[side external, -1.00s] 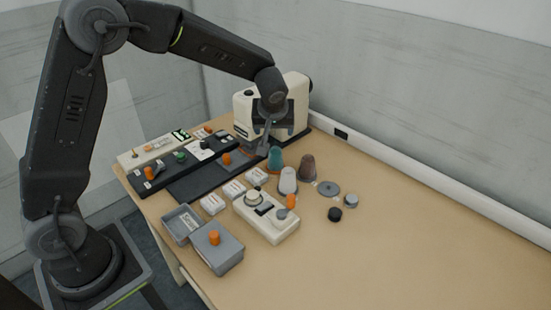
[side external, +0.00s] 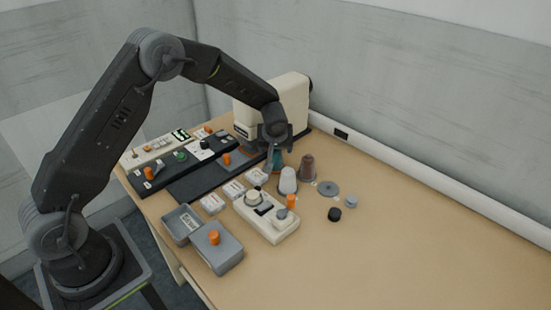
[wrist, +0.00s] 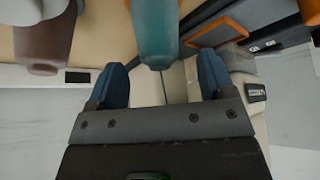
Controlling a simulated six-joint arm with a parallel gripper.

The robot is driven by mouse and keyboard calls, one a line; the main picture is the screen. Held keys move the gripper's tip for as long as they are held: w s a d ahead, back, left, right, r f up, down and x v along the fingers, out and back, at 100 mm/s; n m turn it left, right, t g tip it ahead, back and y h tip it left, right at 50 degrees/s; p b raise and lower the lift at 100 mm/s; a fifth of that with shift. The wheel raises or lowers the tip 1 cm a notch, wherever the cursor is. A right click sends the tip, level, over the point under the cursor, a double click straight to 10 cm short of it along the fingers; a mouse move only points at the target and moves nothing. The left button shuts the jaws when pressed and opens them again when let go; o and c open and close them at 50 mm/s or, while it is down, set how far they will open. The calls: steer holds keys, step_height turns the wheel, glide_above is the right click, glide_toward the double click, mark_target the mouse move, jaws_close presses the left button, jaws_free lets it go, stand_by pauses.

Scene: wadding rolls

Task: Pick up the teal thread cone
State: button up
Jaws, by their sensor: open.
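The teal thread cone (side external: 276,160) stands upright on the table in front of the sewing machine, partly hidden by my gripper in the side view. In the wrist view the teal cone (wrist: 155,30) shows at the top, with its narrow end between the two blue fingertips. My gripper (side external: 274,150) is open and around the upper part of the cone. In the wrist view my gripper (wrist: 162,75) has a gap between each finger and the cone.
A white cone (side external: 288,181) and a brown cone (side external: 307,167) stand close by. The cream sewing machine (side external: 290,97) rises just behind.

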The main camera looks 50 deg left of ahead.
steer(key=shift+x, duration=1.05)
steer(key=shift+r, duration=0.1)
steer(key=c, duration=1.1)
